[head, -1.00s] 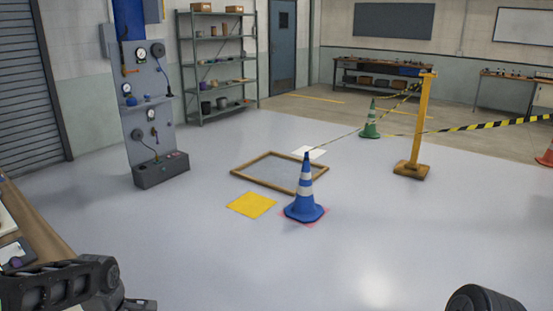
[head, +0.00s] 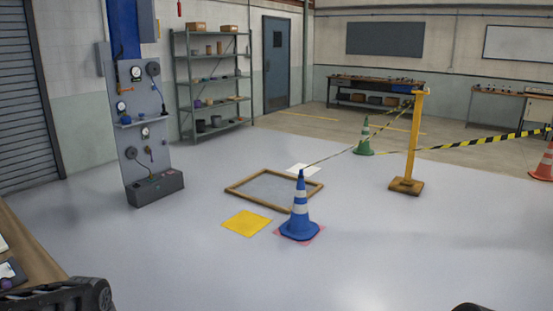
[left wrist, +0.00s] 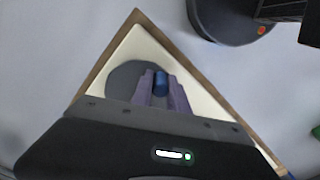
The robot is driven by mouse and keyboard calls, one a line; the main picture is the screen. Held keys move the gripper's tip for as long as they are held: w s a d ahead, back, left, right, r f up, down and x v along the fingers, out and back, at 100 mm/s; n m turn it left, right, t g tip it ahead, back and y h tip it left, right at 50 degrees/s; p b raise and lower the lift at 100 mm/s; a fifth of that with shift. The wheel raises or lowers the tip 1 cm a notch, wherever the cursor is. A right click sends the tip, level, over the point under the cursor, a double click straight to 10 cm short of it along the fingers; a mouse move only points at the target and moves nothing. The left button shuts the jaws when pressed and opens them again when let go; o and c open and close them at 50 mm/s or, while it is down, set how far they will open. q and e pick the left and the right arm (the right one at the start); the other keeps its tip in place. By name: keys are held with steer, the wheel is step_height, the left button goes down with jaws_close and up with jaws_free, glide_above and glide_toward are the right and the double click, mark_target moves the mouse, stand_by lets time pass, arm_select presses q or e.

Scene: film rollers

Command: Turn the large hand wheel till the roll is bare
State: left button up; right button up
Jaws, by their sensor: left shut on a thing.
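In the left wrist view my left gripper (left wrist: 161,90) is shut on a small blue upright piece (left wrist: 161,80), which looks like a knob or handle. Behind it lies a grey disc (left wrist: 122,78), perhaps the large hand wheel, partly hidden by the fingers. The disc is over a pale surface with a wooden edge (left wrist: 100,62). I cannot make out the roll or any film in either view. In the head view only a dark part of my left arm shows at the bottom left. My right gripper is out of view.
A wooden table edge (head: 32,250) is at the left. A grey gauge panel (head: 135,170), wooden floor frame (head: 240,198), yellow floor square (head: 246,223), blue cone (head: 300,225) and yellow post (head: 412,140) with striped tape stand ahead. The near floor is clear.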

arm_select(q)
jaws_close()
steer(key=shift+w+d, duration=0.25)
steer(key=shift+w, duration=0.3)
steer(key=shift+w+d, duration=0.2)
steer(key=shift+w, duration=0.45)
